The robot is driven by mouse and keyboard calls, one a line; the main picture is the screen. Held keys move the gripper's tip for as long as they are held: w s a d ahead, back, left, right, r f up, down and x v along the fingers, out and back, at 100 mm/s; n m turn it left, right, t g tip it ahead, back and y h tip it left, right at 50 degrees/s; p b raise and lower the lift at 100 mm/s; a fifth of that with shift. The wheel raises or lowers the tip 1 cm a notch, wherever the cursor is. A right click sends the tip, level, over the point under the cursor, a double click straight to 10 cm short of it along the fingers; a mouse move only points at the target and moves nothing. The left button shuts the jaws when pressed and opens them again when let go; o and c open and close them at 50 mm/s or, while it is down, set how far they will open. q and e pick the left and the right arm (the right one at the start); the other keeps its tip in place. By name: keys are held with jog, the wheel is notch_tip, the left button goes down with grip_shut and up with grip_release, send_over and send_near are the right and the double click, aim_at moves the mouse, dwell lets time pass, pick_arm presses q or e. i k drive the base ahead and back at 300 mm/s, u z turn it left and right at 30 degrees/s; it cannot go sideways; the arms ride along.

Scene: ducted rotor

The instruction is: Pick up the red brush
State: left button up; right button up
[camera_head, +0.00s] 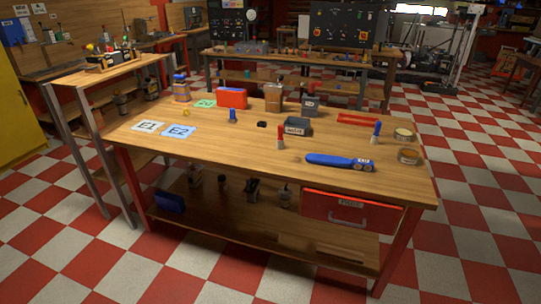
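The red brush appears to be the small upright item with a red upper part and a pale lower part (281,137). It stands on the wooden workbench (225,160), right of the middle. It is small in the picture, so its details are hard to tell. A similar upright item with a blue top (377,130) stands to its right. Neither of my grippers shows in the head view.
A red box (232,98), red clamp-like tool (358,119) and round tins (408,156) are farther off. The bench's front left is clear.

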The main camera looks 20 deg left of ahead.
aim_at(280, 145)
jog(key=z, duration=1.05)
jog(key=i, duration=1.2)
jog(key=u, duration=0.35)
